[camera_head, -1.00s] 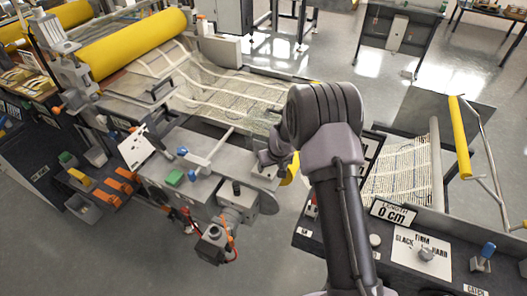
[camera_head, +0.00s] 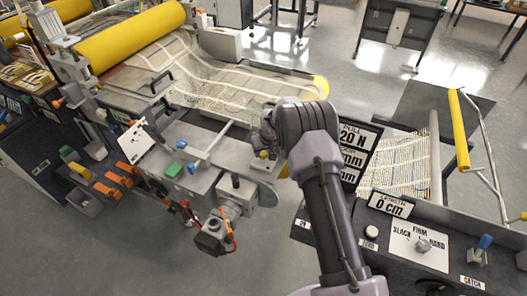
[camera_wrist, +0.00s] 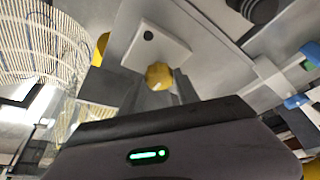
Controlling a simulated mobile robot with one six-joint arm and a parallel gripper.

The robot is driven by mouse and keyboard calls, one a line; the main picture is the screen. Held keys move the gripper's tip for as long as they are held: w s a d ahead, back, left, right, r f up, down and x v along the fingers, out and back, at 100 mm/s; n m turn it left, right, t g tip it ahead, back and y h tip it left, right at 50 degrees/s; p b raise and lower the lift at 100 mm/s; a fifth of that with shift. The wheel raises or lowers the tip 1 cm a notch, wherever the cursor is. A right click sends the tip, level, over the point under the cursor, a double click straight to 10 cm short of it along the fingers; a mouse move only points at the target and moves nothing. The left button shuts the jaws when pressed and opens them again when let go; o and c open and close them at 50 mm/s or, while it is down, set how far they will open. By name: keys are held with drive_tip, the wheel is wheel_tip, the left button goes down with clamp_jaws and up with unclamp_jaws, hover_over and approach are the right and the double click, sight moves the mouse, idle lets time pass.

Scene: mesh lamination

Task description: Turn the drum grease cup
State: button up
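The drum grease cup appears to be the small yellow, scalloped knob (camera_wrist: 159,75) in front of a pale square plate with a dark round hole (camera_wrist: 148,36) in the wrist view. In the head view a small yellow knob (camera_head: 263,154) shows beside my gripper (camera_head: 266,140) at the machine's near right end. In the wrist view my grey gripper fingers (camera_wrist: 159,92) point at the knob, which appears at their tips. Whether they touch or clasp it cannot be told. The wrist housing hides the lower part of that view.
A yellow roller (camera_head: 130,38) and mesh sheet (camera_head: 225,80) lie behind. A console with a length sign (camera_head: 390,204) and dial (camera_head: 423,245) stands at right.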

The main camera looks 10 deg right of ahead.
clamp_jaws()
drive_tip(key=m+b, duration=0.1)
drive_tip(key=m+h+b, duration=0.1)
drive_tip(key=m, duration=0.1)
drive_tip(key=shift+w+a+f+b, duration=0.1)
drive_tip(key=shift+a+f+b, duration=0.1)
drive_tip(key=shift+b, duration=0.2)
drive_tip(key=m+h+b, duration=0.1)
drive_tip(key=m+b, duration=0.1)
drive_tip(key=b, duration=0.1)
drive_tip(key=shift+m+b, duration=0.3)
drive_tip(key=shift+b, duration=0.05)
drive_tip(key=m+h+b, duration=0.1)
drive_tip(key=m+b, duration=0.2)
drive_tip(key=shift+r+g+b, duration=0.2)
drive_tip(key=shift+g+b, duration=0.1)
drive_tip(key=shift+b, duration=0.05)
drive_tip(key=shift+r, duration=0.1)
drive_tip(key=o, duration=0.8)
unclamp_jaws()
